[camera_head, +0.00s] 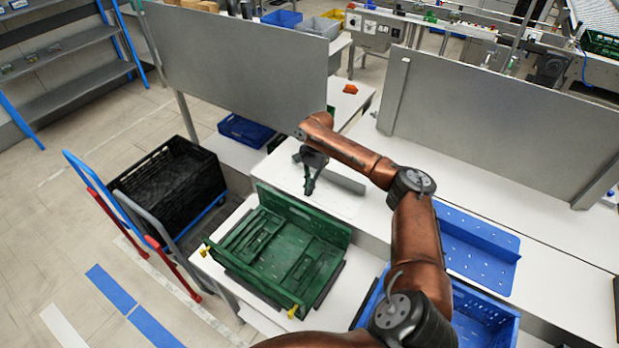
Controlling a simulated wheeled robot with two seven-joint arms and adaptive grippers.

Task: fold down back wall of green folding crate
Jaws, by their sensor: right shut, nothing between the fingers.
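The green folding crate (285,255) sits on the white table in the middle of the view. Its back wall (303,217) stands upright along the far side. Other panels lie flat inside the crate, and small yellow parts show at its near corners. My right gripper (309,187) is shut and empty, pointing down just beyond the back wall. It looks apart from the wall, though the exact gap is hard to judge. My left gripper is not in view.
Blue crates (487,314) lie to the right, partly behind my right arm. A black crate (168,183) stands on a trolley at left. A grey panel (245,62) rises behind the table. A white surface (338,203) lies behind the green crate.

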